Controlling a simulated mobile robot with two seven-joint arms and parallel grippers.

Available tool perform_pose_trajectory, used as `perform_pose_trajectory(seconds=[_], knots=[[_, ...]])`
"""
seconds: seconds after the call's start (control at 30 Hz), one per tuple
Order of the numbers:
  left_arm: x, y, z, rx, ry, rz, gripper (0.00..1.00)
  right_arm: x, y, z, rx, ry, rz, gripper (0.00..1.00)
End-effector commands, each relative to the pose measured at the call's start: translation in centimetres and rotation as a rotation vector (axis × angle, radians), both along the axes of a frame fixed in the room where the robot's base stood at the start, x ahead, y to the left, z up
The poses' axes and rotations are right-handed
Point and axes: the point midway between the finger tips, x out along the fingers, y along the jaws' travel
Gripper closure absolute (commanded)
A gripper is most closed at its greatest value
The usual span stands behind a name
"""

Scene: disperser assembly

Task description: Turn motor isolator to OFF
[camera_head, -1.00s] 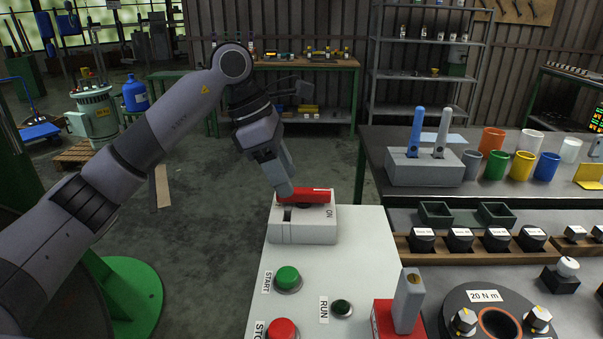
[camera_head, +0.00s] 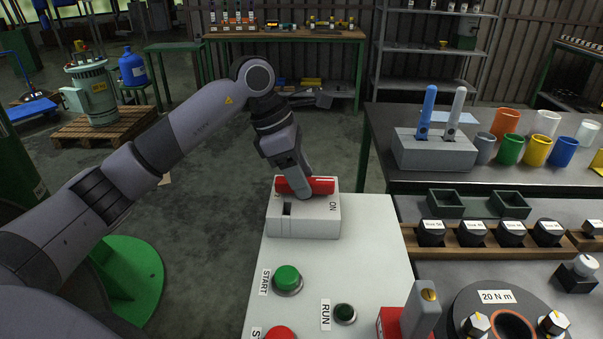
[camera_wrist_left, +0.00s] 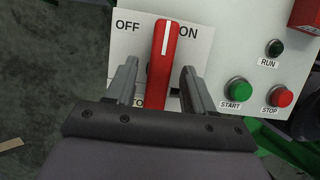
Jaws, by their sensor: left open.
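The motor isolator is a pale box (camera_head: 300,224) at the far end of the control panel. Its red handle (camera_head: 321,186) lies across the top. In the left wrist view the handle (camera_wrist_left: 164,55), with a white line, points up between the OFF and ON labels, nearer ON. My left gripper (camera_head: 300,192) reaches down at the handle. In the left wrist view its two fingers (camera_wrist_left: 158,88) are spread, one on each side of the handle, with gaps showing. The handle's near end is partly hidden by the gripper.
The panel (camera_head: 345,262) carries a green START button (camera_head: 288,279), a red STOP button (camera_head: 280,333) and a dark RUN lamp (camera_head: 345,313). A bench with cups and a grey rack (camera_head: 433,150) lies beyond.

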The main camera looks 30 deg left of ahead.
Motion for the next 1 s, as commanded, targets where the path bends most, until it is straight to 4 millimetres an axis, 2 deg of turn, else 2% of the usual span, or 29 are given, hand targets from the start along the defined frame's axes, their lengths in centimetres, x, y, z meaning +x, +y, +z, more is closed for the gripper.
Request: perform_pose_trajectory(seconds=[0.3,0.47,0.77,1.0], knots=[[0.07,-0.11,-0.39,0.001,0.0,0.0,0.47,-0.01,-0.05,0.0,-0.002,0.001,0.001,0.57],[0.06,-0.11,-0.38,0.001,0.0,0.0,0.99,-0.01,-0.06,0.0,-0.002,0.001,0.001,0.57],[0.04,-0.11,-0.44,0.002,0.001,0.014,1.0,0.0,-0.06,-0.05,-0.002,0.001,0.001,0.57],[-0.03,-0.12,-0.51,0.003,0.001,0.106,1.0,0.02,-0.07,-0.33,-0.002,0.0,0.002,0.57]])
